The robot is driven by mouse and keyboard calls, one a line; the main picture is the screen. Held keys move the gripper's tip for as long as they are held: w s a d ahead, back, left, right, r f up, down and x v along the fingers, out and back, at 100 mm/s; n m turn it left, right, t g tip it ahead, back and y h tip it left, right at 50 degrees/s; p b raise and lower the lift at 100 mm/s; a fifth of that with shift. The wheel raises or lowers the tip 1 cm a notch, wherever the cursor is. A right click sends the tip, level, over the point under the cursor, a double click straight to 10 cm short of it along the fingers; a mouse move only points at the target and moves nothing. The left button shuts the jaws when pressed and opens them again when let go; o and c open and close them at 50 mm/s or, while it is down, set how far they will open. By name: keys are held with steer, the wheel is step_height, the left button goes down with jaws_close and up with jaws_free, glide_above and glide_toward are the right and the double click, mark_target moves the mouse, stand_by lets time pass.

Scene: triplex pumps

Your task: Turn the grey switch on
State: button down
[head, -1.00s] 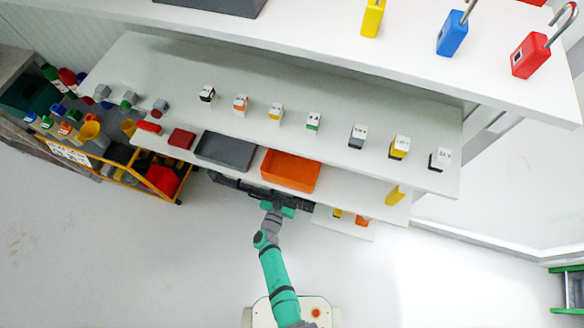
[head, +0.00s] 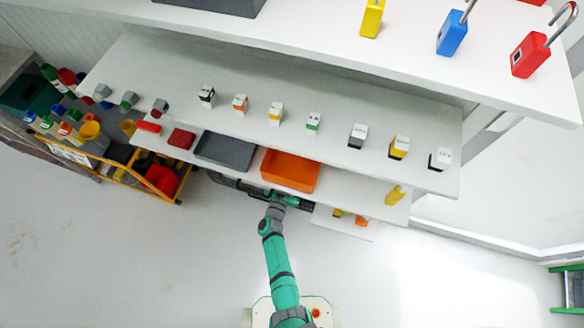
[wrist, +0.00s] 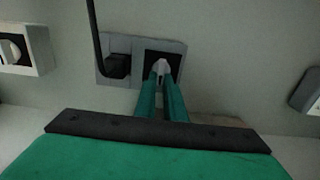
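A grey plate (wrist: 112,48) is on the wall in the wrist view. Its right part is a dark square with a pale grey knob (wrist: 162,67), which I take as the grey switch. My gripper (wrist: 161,76) has its two green fingers close together, with a narrow gap, and their tips are right at the knob. I cannot tell whether the tips touch or squeeze it. In the head view my gripper (head: 282,199) is under the front edge of the lower shelf, and the switch is hidden there.
A black plug (wrist: 117,65) with a cable sits in the plate's left part, beside the fingers. A pale box with a round dial (wrist: 15,47) is at far left, and another grey fitting (wrist: 307,90) is at the right edge. The orange tray (head: 290,171) overhangs near my arm.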

steer(key=shift+s+a, duration=0.1)
steer(key=m, duration=0.6)
steer(key=d+m, duration=0.1)
steer(key=m, duration=0.5)
steer(key=f+m, duration=0.1)
steer(key=m, duration=0.4)
steer(key=shift+s+d+f+m, duration=0.1)
steer(key=shift+d+m, duration=0.05)
steer(key=shift+m, duration=0.25)
stand_by(0.5)
steer(key=c, duration=1.8)
jaws_free()
steer(key=shift+c, duration=0.2)
steer(key=shift+s, duration=0.1)
